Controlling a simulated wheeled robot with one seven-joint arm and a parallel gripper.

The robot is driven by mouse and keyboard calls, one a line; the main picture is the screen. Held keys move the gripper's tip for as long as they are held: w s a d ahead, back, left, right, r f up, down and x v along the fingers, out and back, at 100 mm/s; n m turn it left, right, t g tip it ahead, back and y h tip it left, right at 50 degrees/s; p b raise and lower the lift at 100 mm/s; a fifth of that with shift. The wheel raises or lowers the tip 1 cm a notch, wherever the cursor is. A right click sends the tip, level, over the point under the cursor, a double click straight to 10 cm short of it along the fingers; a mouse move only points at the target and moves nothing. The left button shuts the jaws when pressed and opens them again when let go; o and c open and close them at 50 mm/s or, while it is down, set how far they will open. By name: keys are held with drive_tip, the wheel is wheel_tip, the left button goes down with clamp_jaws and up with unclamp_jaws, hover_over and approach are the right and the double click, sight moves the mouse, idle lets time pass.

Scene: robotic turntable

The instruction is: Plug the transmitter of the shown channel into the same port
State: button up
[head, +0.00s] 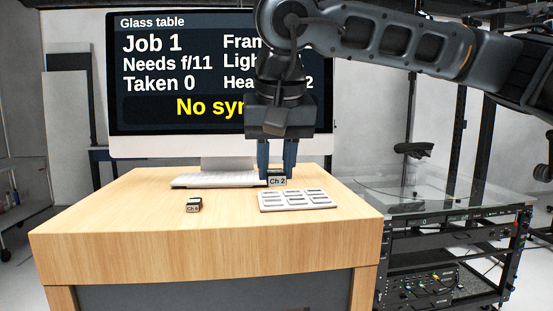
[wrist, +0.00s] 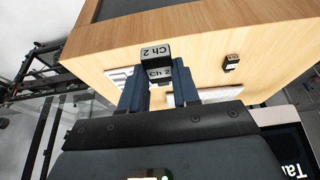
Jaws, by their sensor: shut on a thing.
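My gripper (head: 277,160) is shut on a small dark transmitter (head: 277,181) with a white "Ch 2" label. It holds the transmitter upright by the back left of a white tray (head: 297,203) with several slots; I cannot tell whether it touches the tray.
The wooden table (head: 130,240) is mostly bare at the front and left. A white keyboard (head: 215,181) lies behind the tray, before the monitor stand. A rack with a glass top (head: 430,195) stands to the right of the table.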

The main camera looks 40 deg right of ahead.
drive_tip(key=w+a+f+n+y, duration=0.1)
drive_tip(key=a+f, duration=0.3)
drive_tip(key=f, duration=1.7)
drive_tip(key=w+a+f+n+y, duration=0.1)
drive_tip(key=w+a+f+n, duration=0.1)
drive_tip(key=f, duration=1.9)
drive_tip(key=w+a+f+n, duration=0.1)
drive_tip(key=a+f+n, duration=0.3)
drive_tip(key=f, duration=1.7)
drive_tip(key=shift+w+a+f+t+y, duration=0.3)
drive_tip(key=shift+a+y, duration=0.1)
drive_tip(key=shift+a, duration=0.5)
